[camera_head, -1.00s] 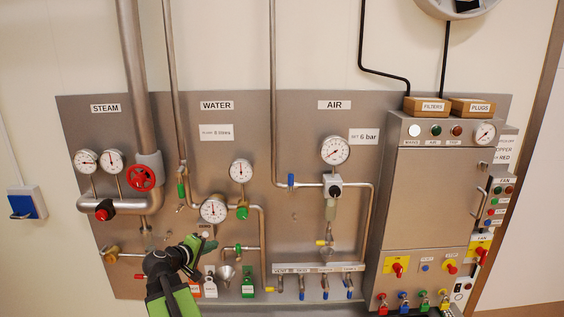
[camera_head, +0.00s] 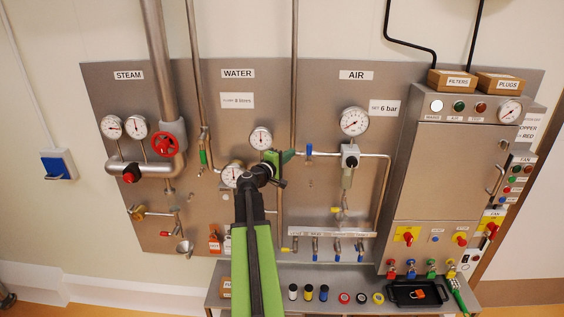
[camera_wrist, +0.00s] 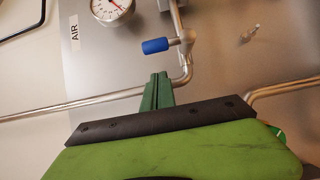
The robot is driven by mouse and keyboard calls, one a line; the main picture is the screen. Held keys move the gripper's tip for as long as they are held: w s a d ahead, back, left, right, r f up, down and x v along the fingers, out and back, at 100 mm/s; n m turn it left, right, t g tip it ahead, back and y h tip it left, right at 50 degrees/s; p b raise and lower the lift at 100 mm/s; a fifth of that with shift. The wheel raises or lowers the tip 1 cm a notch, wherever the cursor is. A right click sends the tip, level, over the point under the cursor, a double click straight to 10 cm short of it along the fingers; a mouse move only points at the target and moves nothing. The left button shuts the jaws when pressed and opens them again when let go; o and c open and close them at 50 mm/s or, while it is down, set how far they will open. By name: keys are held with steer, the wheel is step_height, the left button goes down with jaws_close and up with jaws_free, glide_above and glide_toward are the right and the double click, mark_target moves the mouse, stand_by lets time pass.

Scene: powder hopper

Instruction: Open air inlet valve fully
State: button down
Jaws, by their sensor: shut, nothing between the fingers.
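The air inlet valve has a blue lever (camera_head: 309,150) on the horizontal run of pipe below the AIR sign. The lever stands upright, across that pipe. In the wrist view the blue lever (camera_wrist: 155,45) is turned sideways, with its pivot at its right end. My gripper (camera_head: 292,155) is just left of the lever in the head view, near the pipe bend. In the wrist view its green fingers (camera_wrist: 157,80) are shut and empty, with a visible gap to the lever. I cannot tell how far they are from the panel.
The air gauge (camera_head: 354,121) and regulator (camera_head: 349,157) are to the right of the lever. The vertical air pipe (camera_head: 295,80) rises behind my fingers. A water gauge (camera_head: 261,138) is close on the left. A shelf (camera_head: 268,299) with caps and a black tray (camera_head: 401,304) stands below.

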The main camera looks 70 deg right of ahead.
mark_target(309, 153)
steer(key=s+d, duration=0.3)
steer(key=shift+s, duration=0.2)
